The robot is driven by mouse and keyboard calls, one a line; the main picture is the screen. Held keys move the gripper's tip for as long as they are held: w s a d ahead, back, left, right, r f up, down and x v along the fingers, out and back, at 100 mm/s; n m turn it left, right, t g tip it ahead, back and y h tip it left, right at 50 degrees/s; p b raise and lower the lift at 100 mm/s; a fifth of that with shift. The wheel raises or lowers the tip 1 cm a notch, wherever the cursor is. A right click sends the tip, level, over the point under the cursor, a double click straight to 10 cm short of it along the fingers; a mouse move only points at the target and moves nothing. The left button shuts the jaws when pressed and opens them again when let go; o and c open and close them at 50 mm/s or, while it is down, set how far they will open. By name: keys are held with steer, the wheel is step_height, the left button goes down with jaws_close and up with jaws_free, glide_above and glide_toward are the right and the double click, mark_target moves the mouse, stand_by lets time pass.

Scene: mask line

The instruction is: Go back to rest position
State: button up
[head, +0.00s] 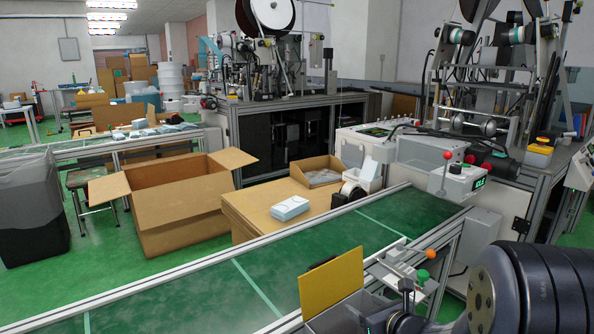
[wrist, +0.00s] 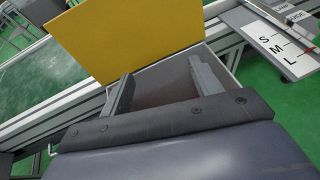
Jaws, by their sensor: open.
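My gripper (wrist: 160,88) shows in the wrist view with its two fingers spread apart and nothing between them. The fingers are over a grey open bin (wrist: 210,52) that stands below a yellow panel (wrist: 126,30). In the head view the yellow panel (head: 331,280) rises at the near edge of the green conveyor (head: 290,258). My dark arm fills the lower right of the head view, and the fingertips are hard to make out there.
A blue-white mask pack (head: 290,208) lies on a cardboard box (head: 265,208) beyond the conveyor. The conveyor belt is clear.

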step_height(320, 180, down, 6)
steer(key=b, duration=0.4)
steer(key=r+p+v, duration=0.1)
steer(key=p+v, duration=0.2)
steer(key=v, duration=0.8)
steer(key=f+b+x, duration=0.1)
steer(key=b+x, duration=0.2)
steer(key=x, duration=0.9)
step_height(320, 180, up, 25)
steer(key=s+m+h+p, duration=0.1)
steer(key=s+p, duration=0.1)
steer(key=p, duration=2.9)
steer(key=shift+a, duration=0.2)
